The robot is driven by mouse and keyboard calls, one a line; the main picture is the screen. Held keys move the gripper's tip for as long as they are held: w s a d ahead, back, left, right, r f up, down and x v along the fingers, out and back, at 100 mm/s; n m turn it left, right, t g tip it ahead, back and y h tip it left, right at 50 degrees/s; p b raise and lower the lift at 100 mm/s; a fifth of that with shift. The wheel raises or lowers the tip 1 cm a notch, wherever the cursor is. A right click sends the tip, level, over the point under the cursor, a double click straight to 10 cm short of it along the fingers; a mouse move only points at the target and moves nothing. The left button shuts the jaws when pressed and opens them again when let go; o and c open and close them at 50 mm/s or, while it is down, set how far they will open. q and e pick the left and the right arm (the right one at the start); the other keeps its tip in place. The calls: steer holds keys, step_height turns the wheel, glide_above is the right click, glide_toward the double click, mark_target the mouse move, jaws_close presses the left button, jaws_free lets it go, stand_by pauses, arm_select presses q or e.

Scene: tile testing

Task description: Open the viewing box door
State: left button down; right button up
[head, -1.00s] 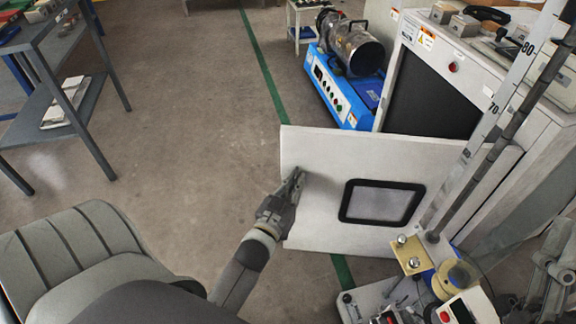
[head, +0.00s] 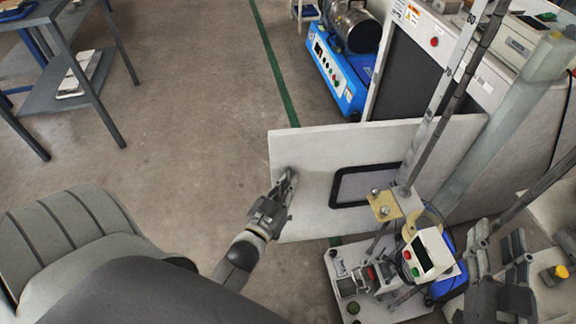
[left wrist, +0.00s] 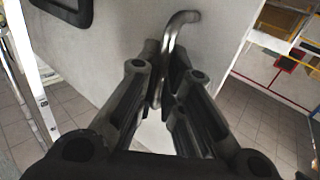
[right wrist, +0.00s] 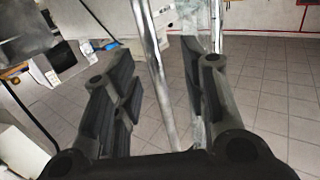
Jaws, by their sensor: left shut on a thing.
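The white viewing box door (head: 305,200) stands swung out from the viewing box, so the dark opening (head: 405,85) shows behind it. The door has a black-framed window (head: 350,187). My left gripper (head: 285,183) is at the door's left edge side. In the left wrist view its fingers (left wrist: 162,85) are shut on the bent metal handle (left wrist: 170,50) of the door. My right gripper (head: 500,258) is at the lower right in the head view. In the right wrist view its fingers (right wrist: 165,85) are apart, with a metal pole (right wrist: 157,70) showing between them; contact cannot be told.
A tall scaled stand (head: 455,75) rises in front of the door's right part. A small machine with buttons (head: 428,255) sits at its base. A blue machine (head: 335,65) stands behind the door. Floor between is clear.

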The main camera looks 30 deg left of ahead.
arm_select(q)
steer(key=shift+d+r, duration=0.35)
steer(key=shift+r, duration=0.1)
arm_select(e)
steer(key=shift+d+f+g, duration=0.15)
steer(key=shift+f+g, duration=0.15)
steer(key=shift+f, duration=0.05)
arm_select(q)
steer(key=c, duration=1.6)
jaws_free()
arm_select(e)
steer(key=shift+d, duration=0.15)
arm_select(q)
steer(key=shift+a, duration=0.1)
steer(key=s+d, duration=0.1)
steer(key=s, duration=1.1)
steer(key=shift+d+f, duration=0.35)
steer(key=shift+f, duration=0.05)
